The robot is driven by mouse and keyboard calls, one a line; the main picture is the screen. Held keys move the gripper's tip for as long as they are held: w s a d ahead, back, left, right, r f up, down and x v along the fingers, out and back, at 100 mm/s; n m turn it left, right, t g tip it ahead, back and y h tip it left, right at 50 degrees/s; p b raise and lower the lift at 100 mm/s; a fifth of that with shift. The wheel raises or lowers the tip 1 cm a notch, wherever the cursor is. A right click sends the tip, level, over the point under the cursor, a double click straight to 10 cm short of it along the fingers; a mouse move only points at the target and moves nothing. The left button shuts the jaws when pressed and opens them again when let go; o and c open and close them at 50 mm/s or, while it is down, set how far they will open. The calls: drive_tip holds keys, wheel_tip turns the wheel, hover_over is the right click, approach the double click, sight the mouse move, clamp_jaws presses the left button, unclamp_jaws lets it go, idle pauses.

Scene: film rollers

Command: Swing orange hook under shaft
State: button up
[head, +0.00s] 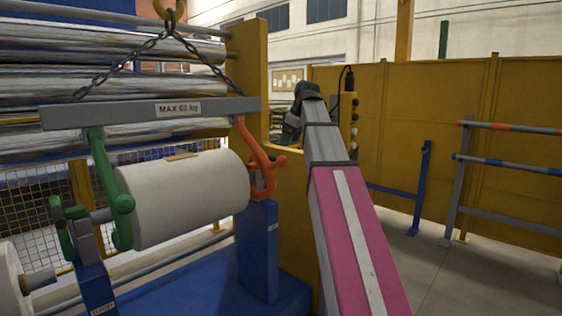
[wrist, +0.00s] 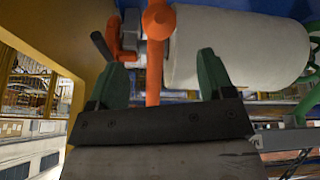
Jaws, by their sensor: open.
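The orange hook (head: 252,148) hangs from the right end of the grey lifting beam (head: 70,117), by the right end of the white roll (head: 190,198). In the wrist view, the hook's orange arm (wrist: 154,80) runs between the open green fingers of my gripper (wrist: 160,78). No grip on it shows. The roll (wrist: 235,48) is just beyond, with the grey shaft end (wrist: 140,48) beside the hook. I cannot tell whether the hook's curve is under the shaft. My gripper (head: 292,127) is partly hidden behind my arm in the head view. The green hook (head: 110,190) is at the roll's left end.
Chains (head: 125,62) hold the beam from a yellow lifting hook (head: 168,9). Blue posts (head: 258,250) stand below both roll ends. A yellow machine panel (head: 248,65) rises close behind the orange hook. The floor (head: 480,285) at right is open, with blue and grey racks (head: 455,185) beyond.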

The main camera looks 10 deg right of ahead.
sight(281, 164)
drive_tip(key=x, duration=1)
drive_tip(key=shift+w+a+f, duration=0.1)
drive_tip(key=shift+a+f, duration=0.05)
drive_tip(key=shift+f, duration=0.05)
drive_tip(key=shift+c, duration=0.3)
drive_tip(key=c, duration=1.2)
drive_tip(key=shift+f, duration=0.2)
drive_tip(key=shift+w+a+f, duration=0.15)
drive_tip(key=shift+f, duration=0.2)
drive_tip(key=w+a+f+t+y, duration=0.1)
drive_tip(key=w+f, duration=0.1)
drive_tip(key=f, duration=0.1)
drive_tip(key=w+a+f+t, duration=0.1)
drive_tip(key=w+a+f, duration=0.1)
drive_tip(key=f, duration=0.1)
drive_tip(key=w+a+f+t+y, duration=0.1)
drive_tip(key=w+f, duration=0.1)
drive_tip(key=f, duration=0.1)
drive_tip(key=shift+w+a+f+y, duration=0.15)
drive_tip(key=shift+w+a+y, duration=0.15)
drive_tip(key=shift+x, duration=0.8)
drive_tip(key=shift+w, duration=0.1)
